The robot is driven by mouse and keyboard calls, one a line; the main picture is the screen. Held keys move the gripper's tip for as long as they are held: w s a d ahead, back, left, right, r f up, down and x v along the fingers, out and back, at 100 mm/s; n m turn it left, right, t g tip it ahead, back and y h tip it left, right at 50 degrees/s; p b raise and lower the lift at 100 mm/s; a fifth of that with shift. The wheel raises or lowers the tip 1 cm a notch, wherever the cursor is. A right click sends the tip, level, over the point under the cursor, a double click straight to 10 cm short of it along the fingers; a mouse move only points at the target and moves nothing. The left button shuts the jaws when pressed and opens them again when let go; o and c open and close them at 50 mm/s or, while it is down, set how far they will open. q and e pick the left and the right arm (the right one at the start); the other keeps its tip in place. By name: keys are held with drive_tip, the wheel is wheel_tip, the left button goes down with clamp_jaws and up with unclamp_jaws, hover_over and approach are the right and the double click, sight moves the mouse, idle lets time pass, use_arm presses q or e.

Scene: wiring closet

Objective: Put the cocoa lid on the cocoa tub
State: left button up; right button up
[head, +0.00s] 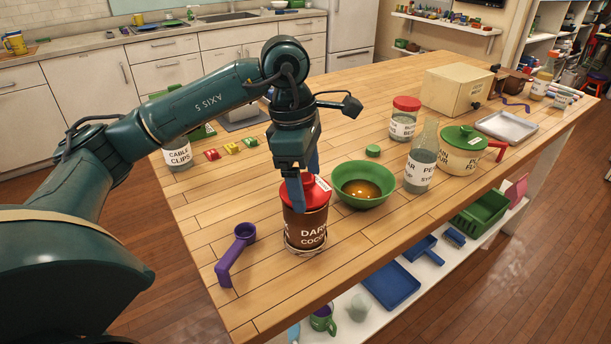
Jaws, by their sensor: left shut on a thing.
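The cocoa tub (306,226) is a brown cylinder with a white "DARK COCOA" label. It stands upright near the front edge of the wooden counter. The red cocoa lid (318,197) is at the tub's top, over its mouth. My left gripper (303,182) reaches down from above with blue fingers and is shut on the lid. The near finger hides part of the lid. I cannot tell whether the lid is fully seated on the rim. My right gripper is not in view.
A green bowl (362,185) of brown liquid stands close to the tub's right. A purple scoop (236,254) lies to its left. A glass bottle (420,160) and a green-lidded pot (461,151) stand further right. Bare counter lies in front of the bowl.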

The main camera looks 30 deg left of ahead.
use_arm(q)
drive_tip(key=shift+f+b, duration=0.35)
drive_tip(key=shift+f, duration=0.15)
drive_tip(key=o, duration=0.9)
drive_tip(key=shift+o, duration=1.2)
